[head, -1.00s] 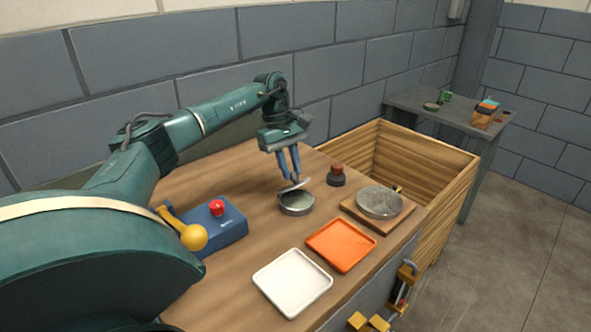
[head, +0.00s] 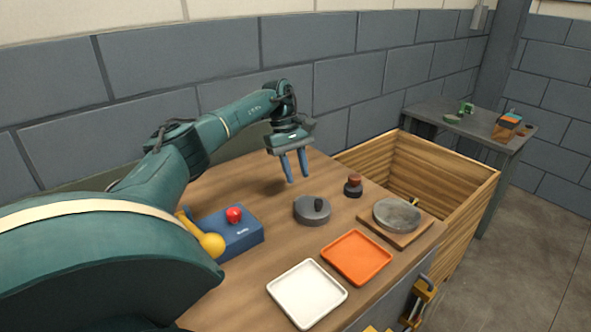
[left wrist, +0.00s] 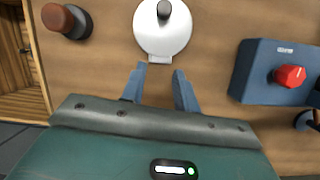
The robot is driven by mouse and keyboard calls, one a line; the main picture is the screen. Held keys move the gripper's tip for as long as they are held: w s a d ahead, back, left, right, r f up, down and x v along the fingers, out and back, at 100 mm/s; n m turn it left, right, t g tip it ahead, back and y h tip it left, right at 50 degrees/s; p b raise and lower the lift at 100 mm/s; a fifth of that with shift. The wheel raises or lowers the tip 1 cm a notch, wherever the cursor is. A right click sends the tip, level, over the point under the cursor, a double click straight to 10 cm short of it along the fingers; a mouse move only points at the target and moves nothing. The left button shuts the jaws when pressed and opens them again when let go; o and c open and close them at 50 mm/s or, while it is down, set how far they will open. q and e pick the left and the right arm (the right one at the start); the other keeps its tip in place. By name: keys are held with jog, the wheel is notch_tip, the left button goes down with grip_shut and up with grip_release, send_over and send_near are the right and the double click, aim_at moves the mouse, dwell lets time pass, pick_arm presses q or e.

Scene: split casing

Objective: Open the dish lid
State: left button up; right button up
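The dish (head: 311,217) is a round grey pot on the wooden table. Its lid (head: 306,205) lies flat on top, with a dark upright knob (head: 318,204). In the left wrist view the lid (left wrist: 163,38) looks pale and round, with a small tab at its edge nearest the gripper. My left gripper (head: 295,180) is open and empty, above the table behind the dish and apart from it. Its two blue fingers also show spread in the left wrist view (left wrist: 159,88), just short of the lid's tab. My right gripper is not in view.
A blue box with a red button (head: 234,214) and a yellow-knobbed lever stands left of the dish. A dark stamp-like object (head: 353,186), a round grey disc on a board (head: 397,215), an orange tray (head: 356,257) and a white tray (head: 307,294) lie around it. A wooden bin (head: 440,165) adjoins the table.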

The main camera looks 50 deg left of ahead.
pick_arm(q)
jog(key=shift+o, duration=1)
jog(key=v, duration=1.3)
jog(key=shift+p, duration=0.45)
jog(key=shift+r, duration=0.1)
